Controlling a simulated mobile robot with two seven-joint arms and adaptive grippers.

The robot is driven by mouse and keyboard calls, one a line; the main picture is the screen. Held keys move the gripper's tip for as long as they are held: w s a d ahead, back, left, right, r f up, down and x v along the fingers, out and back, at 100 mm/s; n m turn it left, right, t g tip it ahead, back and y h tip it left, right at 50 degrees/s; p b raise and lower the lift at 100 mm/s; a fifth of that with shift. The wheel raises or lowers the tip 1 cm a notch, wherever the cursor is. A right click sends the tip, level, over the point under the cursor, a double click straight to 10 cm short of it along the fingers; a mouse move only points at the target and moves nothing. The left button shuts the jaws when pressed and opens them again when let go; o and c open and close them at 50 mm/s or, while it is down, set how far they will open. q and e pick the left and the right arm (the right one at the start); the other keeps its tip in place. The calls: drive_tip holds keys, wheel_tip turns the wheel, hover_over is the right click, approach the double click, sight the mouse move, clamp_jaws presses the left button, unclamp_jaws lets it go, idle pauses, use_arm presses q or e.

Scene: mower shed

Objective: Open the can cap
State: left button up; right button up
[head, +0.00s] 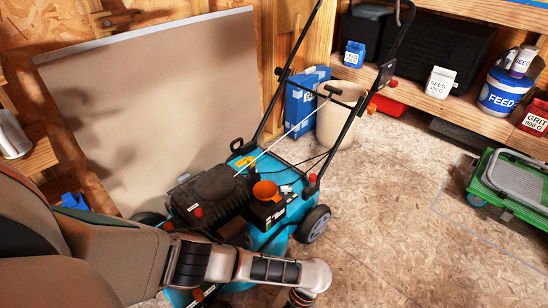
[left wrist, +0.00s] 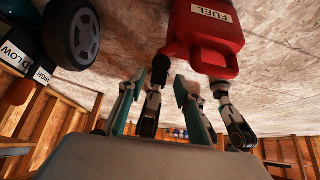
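The red fuel can (left wrist: 208,35) lies at the top of the left wrist view, on the wood-chip board floor, with its FUEL label appearing upside down. The can does not show in the head view. I cannot tell whether a fingertip touches the can. In the head view my left gripper (head: 299,298) is mostly cut off by the bottom edge. My right gripper is in neither view.
Shelves with a FEED bucket (head: 503,92) and a green folded trolley (head: 510,185) are at right. Open floor lies between.

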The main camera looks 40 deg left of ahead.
use_arm(q)
drive_tip(key=v, duration=1.2)
